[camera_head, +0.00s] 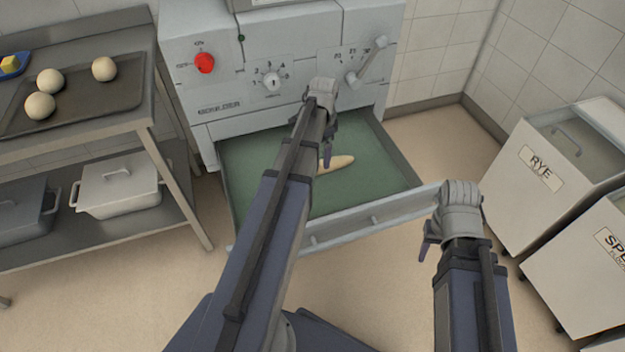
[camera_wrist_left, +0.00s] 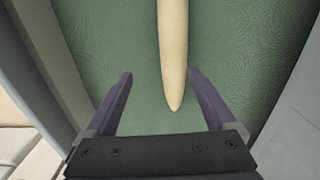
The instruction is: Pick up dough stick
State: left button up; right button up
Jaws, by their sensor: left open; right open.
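The dough stick (camera_head: 341,163) is pale, long and tapered, and lies on the green bottom of the open drawer (camera_head: 400,179). My left arm hides part of it in the head view. My left gripper (camera_head: 327,157) is over the drawer at the stick. In the left wrist view the left gripper (camera_wrist_left: 160,88) is open, and the tapered end of the dough stick (camera_wrist_left: 173,60) lies between its fingers, nearer the right one. No contact shows. My right gripper (camera_head: 424,250) is at the drawer's front right corner, away from the stick; its fingers are partly hidden.
The machine (camera_head: 270,70) with a red knob stands behind the drawer. A metal table (camera_head: 150,100) at left holds a dark tray (camera_head: 100,97) with dough balls. A lidded white box (camera_head: 118,186) sits below. A RYE bin (camera_head: 545,190) stands at right.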

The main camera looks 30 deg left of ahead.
pick_arm(q)
jog(key=shift+w+a+f, duration=0.1)
jog(key=shift+a+f, duration=0.15)
jog(key=shift+a, duration=0.3)
jog(key=shift+w+a+f, duration=0.1)
jog(key=shift+a+f, duration=0.1)
jog(key=shift+a, duration=0.35)
notch_tip(320, 180, down, 3)
jog(key=b, duration=0.3)
jog(key=shift+r, duration=0.25)
jog(key=f+b, duration=0.3)
jog(key=a+f+b, duration=0.1)
jog(key=f+b, duration=0.1)
jog(key=shift+s+f, duration=0.1)
jog(key=shift+f, duration=0.05)
grip_shut()
